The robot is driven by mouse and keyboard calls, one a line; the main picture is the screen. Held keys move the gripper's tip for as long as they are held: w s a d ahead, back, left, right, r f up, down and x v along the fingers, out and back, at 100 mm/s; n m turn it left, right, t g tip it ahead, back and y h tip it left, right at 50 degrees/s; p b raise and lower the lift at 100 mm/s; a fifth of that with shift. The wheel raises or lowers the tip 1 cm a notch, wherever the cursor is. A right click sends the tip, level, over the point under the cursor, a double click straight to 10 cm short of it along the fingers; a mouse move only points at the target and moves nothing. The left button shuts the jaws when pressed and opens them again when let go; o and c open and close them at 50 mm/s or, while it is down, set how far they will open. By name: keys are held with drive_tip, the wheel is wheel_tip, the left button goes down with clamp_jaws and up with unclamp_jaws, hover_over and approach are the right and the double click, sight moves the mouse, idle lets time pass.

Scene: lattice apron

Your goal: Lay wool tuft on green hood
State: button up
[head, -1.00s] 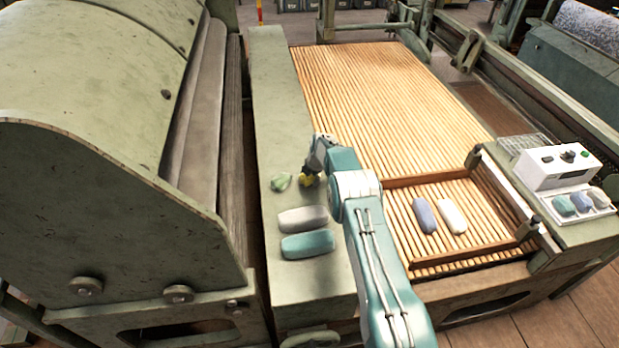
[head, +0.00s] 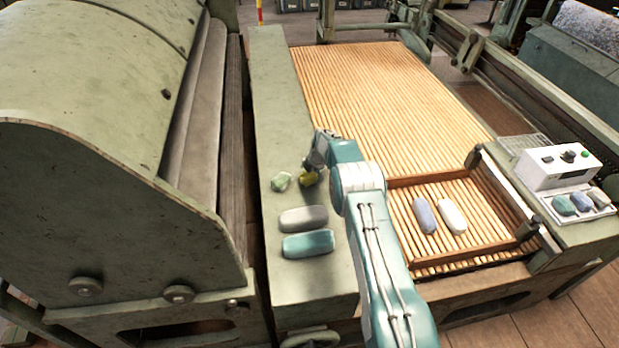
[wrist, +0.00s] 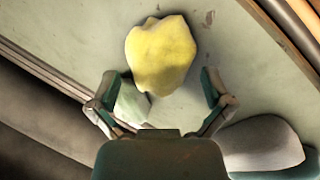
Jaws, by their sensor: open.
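A yellow wool tuft (head: 308,179) lies on the narrow green ledge, next to a pale green tuft (head: 281,182). My gripper (head: 313,164) is over the ledge, close to the yellow tuft. In the wrist view my gripper (wrist: 160,80) is open, and the yellow tuft (wrist: 162,50) shows between and beyond the fingertips. I cannot tell whether a finger touches it. The pale green tuft (wrist: 131,104) is partly hidden by the left finger. The large curved green hood (head: 90,170) stands to the left of the ledge, with nothing on its visible top.
A grey roll (head: 303,218) and a teal roll (head: 308,244) lie nearer on the ledge (head: 272,100). A wooden frame (head: 425,180) on the slatted bed holds a blue-grey roll (head: 424,216) and a white roll (head: 452,215). A white control box (head: 555,168) stands at right.

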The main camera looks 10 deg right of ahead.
drive_tip(key=s+r+m, duration=0.3)
drive_tip(key=s+r, duration=0.2)
drive_tip(key=r, duration=0.8)
drive_tip(key=s+r+m, duration=0.3)
drive_tip(key=s+r, duration=0.1)
drive_tip(key=r, duration=0.8)
drive_tip(key=s+r+m+t+h, duration=0.1)
drive_tip(key=s+r+m, duration=0.4)
drive_tip(key=s+r, duration=0.6)
drive_tip(key=s+r+m+t, duration=0.1)
drive_tip(key=s+r+m, duration=0.2)
drive_tip(key=s, duration=0.5)
drive_tip(key=s+r+m, duration=0.2)
drive_tip(key=s+m, duration=0.2)
drive_tip(key=s, duration=0.4)
drive_tip(key=s+f+m+h, duration=0.1)
drive_tip(key=s+f+m, duration=0.2)
drive_tip(key=s, duration=1.1)
drive_tip(key=m, duration=0.3)
drive_tip(key=shift+s+d+m+t, duration=0.2)
drive_tip(key=shift+s+m+t, duration=0.2)
